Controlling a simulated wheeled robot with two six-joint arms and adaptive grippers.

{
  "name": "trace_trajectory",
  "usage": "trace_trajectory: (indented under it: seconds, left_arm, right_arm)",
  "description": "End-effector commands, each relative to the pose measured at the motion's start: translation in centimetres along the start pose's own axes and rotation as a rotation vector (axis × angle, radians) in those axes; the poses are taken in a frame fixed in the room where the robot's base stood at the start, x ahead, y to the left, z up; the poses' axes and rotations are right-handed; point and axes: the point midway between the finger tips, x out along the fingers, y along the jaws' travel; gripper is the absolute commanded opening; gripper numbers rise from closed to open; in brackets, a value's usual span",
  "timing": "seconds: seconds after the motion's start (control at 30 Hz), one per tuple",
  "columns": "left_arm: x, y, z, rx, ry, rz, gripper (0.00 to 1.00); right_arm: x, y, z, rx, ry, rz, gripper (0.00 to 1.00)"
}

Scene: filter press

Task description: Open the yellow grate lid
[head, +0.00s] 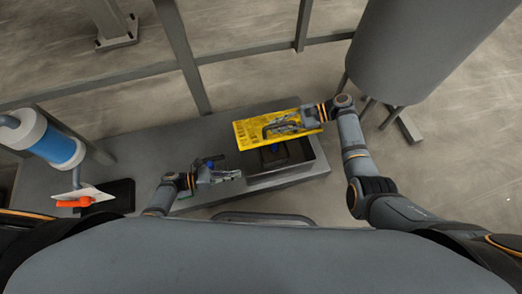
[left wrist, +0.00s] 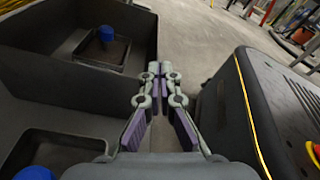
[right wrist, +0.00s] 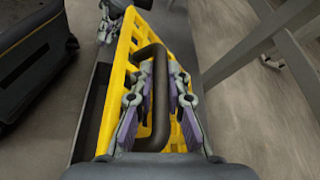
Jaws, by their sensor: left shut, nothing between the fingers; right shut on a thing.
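The yellow grate lid (head: 250,132) is held up over the dark open box (head: 283,172), and part of the box's inside shows below it. The lid also shows in the right wrist view (right wrist: 120,62), tilted. My right gripper (head: 287,122) is shut on the lid's dark bar handle (right wrist: 160,115), with a finger on each side of it. My left gripper (head: 232,175) is shut and empty, left of the box in the head view. In the left wrist view its fingertips (left wrist: 154,72) meet beside the box wall.
Blue knobs (left wrist: 106,34) stand in the box's recessed bays. A blue-and-white cylinder (head: 58,145) and an orange-handled part (head: 75,203) are at the left. A large grey tank (head: 415,50) stands at the back right, near my right arm. Railings run behind the bench.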

Motion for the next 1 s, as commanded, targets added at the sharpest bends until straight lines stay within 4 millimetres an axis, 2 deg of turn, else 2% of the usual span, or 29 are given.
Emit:
trace_trajectory:
  seconds: [0.1,0.2,0.43,0.53,0.67,1.0]
  left_arm:
    - [0.9,-1.9,1.8,-0.173,-0.230,-0.015,0.00]
    - [1.1,-2.4,2.8,-0.240,-0.350,-0.008,0.00]
    - [1.1,-2.6,3.3,-0.272,-0.414,0.000,0.00]
    - [1.7,-2.6,3.5,-0.270,-0.414,0.000,0.00]
    - [3.6,-2.5,4.4,-0.270,-0.414,-0.001,0.00]
    - [10.4,-2.0,7.3,-0.269,-0.414,-0.001,0.00]
  right_arm:
    - [-0.1,-0.1,-0.1,-0.001,0.004,-0.002,0.00]
    - [-0.1,-0.1,-0.1,-0.001,0.004,-0.002,0.00]
    - [-0.1,-0.1,-0.1,-0.001,0.004,-0.002,0.00]
    - [-0.1,-0.1,-0.1,-0.001,0.004,-0.002,0.00]
    - [-0.1,-0.1,-0.1,-0.001,0.004,-0.002,0.00]
    - [-0.1,-0.1,-0.1,-0.001,0.004,-0.002,0.00]
